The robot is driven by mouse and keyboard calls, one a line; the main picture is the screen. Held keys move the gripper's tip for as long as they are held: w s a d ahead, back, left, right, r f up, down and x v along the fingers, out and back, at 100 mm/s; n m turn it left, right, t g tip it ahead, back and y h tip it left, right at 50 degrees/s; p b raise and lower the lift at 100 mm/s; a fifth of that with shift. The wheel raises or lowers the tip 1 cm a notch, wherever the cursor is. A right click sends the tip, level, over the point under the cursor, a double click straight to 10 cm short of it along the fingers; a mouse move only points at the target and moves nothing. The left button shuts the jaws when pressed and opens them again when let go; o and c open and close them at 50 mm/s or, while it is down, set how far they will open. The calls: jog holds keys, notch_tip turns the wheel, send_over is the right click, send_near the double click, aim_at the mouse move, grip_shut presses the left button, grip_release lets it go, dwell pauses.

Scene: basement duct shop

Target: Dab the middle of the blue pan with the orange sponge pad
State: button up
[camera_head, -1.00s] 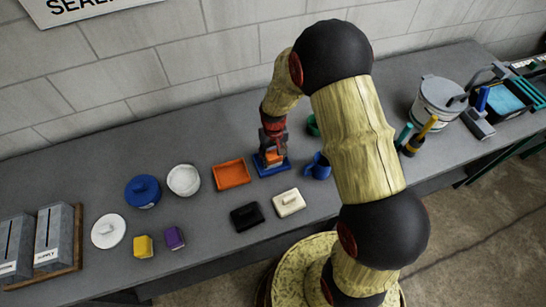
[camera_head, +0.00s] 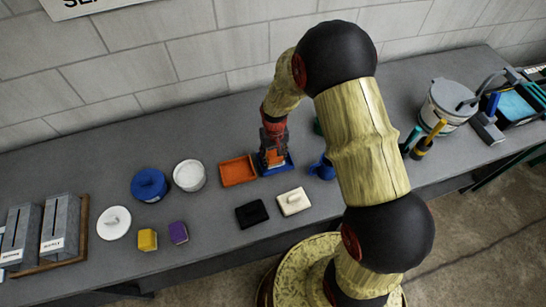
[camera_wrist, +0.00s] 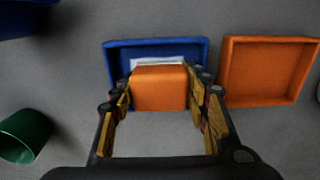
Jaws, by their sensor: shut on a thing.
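The blue pan (camera_head: 288,166) lies on the bench, and its rim also shows in the wrist view (camera_wrist: 115,63). My gripper (camera_head: 273,152) is shut on the orange sponge pad (camera_wrist: 159,88), with a finger on each side of it. The sponge (camera_head: 274,158) is over the blue pan, covering its middle and near side in the wrist view. A pale strip shows in the pan just behind the sponge. I cannot tell whether the sponge touches the pan floor.
An orange pan (camera_head: 238,171) sits close beside the blue pan. A green cup (camera_wrist: 25,135) is on the other side. Bare bench lies toward the wall.

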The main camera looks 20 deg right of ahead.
jog(key=shift+d, duration=0.45)
jog(key=shift+r, duration=0.15)
jog(key=shift+r+p, duration=2.6)
jog(key=shift+r, duration=1.35)
